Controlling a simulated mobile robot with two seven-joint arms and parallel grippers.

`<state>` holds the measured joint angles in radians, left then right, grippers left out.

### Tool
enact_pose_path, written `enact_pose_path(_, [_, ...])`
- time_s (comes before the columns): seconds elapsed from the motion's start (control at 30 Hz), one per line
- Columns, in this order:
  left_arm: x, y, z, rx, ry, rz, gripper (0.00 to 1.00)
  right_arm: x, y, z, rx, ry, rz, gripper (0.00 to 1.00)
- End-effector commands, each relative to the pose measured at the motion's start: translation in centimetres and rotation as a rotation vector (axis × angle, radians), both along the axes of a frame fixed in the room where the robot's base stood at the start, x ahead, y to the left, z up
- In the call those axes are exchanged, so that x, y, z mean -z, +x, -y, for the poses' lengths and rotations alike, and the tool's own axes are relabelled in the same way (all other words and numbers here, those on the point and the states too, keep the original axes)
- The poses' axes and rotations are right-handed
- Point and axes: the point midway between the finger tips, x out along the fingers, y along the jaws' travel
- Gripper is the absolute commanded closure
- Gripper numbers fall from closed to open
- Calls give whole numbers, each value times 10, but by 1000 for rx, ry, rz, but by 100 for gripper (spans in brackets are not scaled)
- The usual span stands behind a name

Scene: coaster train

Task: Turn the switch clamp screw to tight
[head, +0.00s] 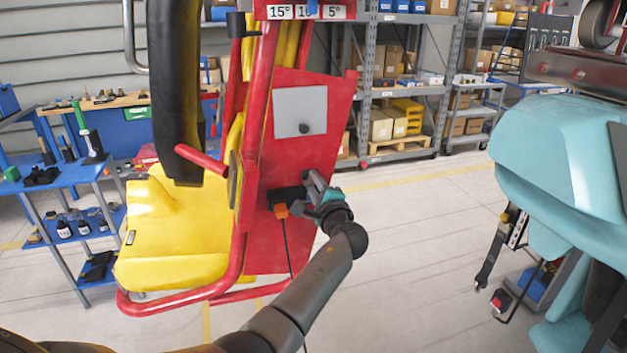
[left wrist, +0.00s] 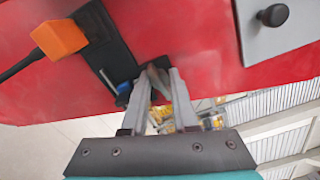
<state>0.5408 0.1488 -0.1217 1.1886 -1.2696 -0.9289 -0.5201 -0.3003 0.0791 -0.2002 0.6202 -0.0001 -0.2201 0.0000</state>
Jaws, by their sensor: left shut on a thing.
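My left gripper (head: 314,184) reaches the red side panel (head: 283,242) of the yellow seat from the right. In the left wrist view, its two grey fingers (left wrist: 158,82) are shut on a small piece at the end of a black bracket (left wrist: 102,48). This piece sits where the switch clamp screw would be, but it is mostly hidden between the fingertips. An orange plug (left wrist: 58,38) with a black cable is on the same bracket; it also shows in the head view (head: 281,211). A small blue part (left wrist: 123,87) lies beside the left finger. My right gripper is out of view.
A grey plate with a black knob (head: 300,111) is on the panel above the bracket. The yellow seat (head: 170,245) and its red frame stand left. A teal seat (head: 560,155) stands right. Open floor (head: 425,250) lies between them. A blue cart (head: 62,178) is at far left.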

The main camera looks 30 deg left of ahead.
Motion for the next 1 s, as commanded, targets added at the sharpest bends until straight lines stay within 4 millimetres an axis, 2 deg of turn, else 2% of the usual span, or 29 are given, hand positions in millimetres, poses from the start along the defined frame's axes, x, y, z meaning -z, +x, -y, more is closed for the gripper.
enact_pose_path(0.03, [-5, 1, 0, 3, 12, -1, 100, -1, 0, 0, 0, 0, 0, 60])
enact_pose_path(0.53, [-4, 1, 0, 3, 21, -13, 100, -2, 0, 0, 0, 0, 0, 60])
enact_pose_path(0.57, [-4, 1, 0, 3, 21, -13, 71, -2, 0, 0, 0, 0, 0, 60])
enact_pose_path(0.6, [-4, 1, 0, 3, 21, -13, 66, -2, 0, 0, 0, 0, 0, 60])
enact_pose_path(0.8, [-2, 1, 0, 1, 18, -16, 44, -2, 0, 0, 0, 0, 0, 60])
enact_pose_path(1.0, [-1, 0, 0, 1, 17, -17, 43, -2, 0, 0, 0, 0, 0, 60])
